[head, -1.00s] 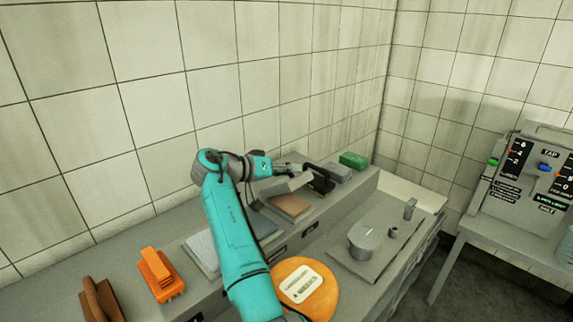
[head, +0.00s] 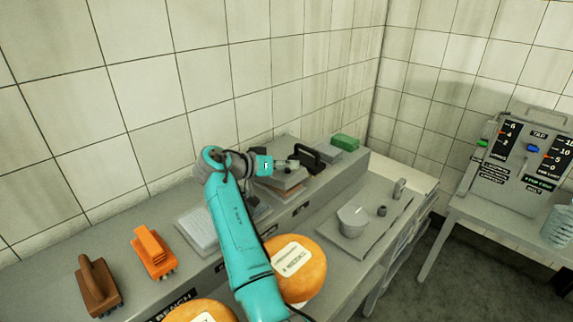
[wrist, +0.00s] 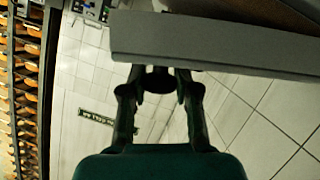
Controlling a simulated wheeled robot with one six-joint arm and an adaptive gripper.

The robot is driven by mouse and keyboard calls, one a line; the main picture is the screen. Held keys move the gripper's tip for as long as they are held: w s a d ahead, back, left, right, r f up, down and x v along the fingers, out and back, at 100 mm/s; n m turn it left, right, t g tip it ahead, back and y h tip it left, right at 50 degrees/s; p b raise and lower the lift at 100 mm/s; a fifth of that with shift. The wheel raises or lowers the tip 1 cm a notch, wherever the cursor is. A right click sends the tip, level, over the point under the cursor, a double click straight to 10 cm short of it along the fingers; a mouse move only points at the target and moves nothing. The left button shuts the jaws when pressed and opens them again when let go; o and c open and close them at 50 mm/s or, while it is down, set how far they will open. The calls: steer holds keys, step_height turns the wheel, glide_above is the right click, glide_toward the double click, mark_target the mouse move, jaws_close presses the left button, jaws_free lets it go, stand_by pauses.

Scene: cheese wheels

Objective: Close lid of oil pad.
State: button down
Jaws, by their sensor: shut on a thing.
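The oil pad (head: 290,196) is a low box with a brown pad, on the bench's raised shelf beside the wall. Its grey lid (head: 289,179) stands partly raised over it, tilted. My gripper (head: 306,160) is at the lid's far side in the head view. In the wrist view the lid (wrist: 215,42) crosses the top as a long grey slab, and my gripper (wrist: 158,78) is shut on its edge. The lid's hinge and part of the pad are hidden behind my arm and the lid.
A green block (head: 345,142) stands beyond the oil pad. An orange brush (head: 152,252) and a brown brush (head: 98,287) stand at left. A cheese wheel (head: 312,272) lies in front, partly behind my arm. A grey pot (head: 352,220) stands at right.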

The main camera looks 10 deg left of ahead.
steer(key=shift+f, duration=0.1)
steer(key=c, duration=0.8)
jaws_free()
step_height(320, 180, up, 10)
steer(key=shift+r, duration=0.1)
